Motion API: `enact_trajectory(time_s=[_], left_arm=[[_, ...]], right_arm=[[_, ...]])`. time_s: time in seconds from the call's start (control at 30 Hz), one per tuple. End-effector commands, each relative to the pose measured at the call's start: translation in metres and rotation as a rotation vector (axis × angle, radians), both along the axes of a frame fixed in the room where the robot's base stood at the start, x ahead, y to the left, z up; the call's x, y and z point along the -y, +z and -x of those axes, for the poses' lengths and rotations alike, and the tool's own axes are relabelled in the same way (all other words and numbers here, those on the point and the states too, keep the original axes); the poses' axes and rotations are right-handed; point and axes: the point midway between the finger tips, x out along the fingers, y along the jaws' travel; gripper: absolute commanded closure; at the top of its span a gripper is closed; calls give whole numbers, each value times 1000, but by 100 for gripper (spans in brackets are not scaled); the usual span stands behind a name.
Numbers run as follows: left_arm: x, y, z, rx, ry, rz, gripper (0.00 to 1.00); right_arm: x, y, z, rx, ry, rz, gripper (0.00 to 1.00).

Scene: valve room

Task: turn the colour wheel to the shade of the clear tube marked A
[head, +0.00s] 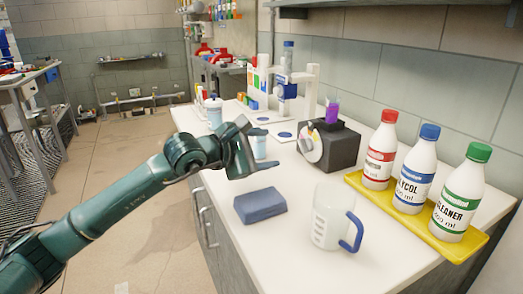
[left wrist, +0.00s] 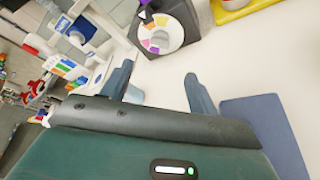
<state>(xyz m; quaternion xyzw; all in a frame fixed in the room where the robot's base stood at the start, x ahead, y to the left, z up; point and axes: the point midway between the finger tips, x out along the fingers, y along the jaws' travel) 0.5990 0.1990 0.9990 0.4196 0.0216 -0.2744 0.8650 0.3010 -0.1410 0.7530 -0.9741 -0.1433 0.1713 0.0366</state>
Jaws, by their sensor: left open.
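The colour wheel (head: 309,144) is a pale disc on the front of a black box (head: 341,150) on the counter. In the left wrist view the wheel (left wrist: 160,35) shows purple, orange, yellow and pinkish patches, with a white pointer near its upper left. A small tube with purple content (head: 332,112) stands on top of the box; I cannot read any mark on it. My left gripper (head: 262,149) is open and empty, above the counter, to the left of the wheel and apart from it. Its two fingers (left wrist: 157,76) point toward the wheel side. My right gripper is not in view.
A blue block (head: 260,206) and a clear jug with a blue handle (head: 333,217) are in front. Several capped bottles, one red-capped (head: 380,150), stand on a yellow tray (head: 410,222) at right. A white stand (head: 310,88) is behind. Counter between block and box is clear.

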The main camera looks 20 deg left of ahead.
Motion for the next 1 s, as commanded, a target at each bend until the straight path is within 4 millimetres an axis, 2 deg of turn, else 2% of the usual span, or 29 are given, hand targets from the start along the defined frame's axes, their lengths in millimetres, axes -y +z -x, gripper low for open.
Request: enact_trajectory(time_s=[0.37,0.57,0.7,0.83,1.0], left_arm=[[-3,2,6,-1,0,1,40],[2,0,4,-53,-23,65,56],[14,-2,1,-187,-71,250,67],[24,2,-5,-344,-103,488,67],[24,15,-19,-529,-102,814,67]], right_arm=[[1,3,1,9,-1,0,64],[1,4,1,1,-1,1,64],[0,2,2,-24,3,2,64],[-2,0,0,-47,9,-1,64],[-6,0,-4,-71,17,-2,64]])
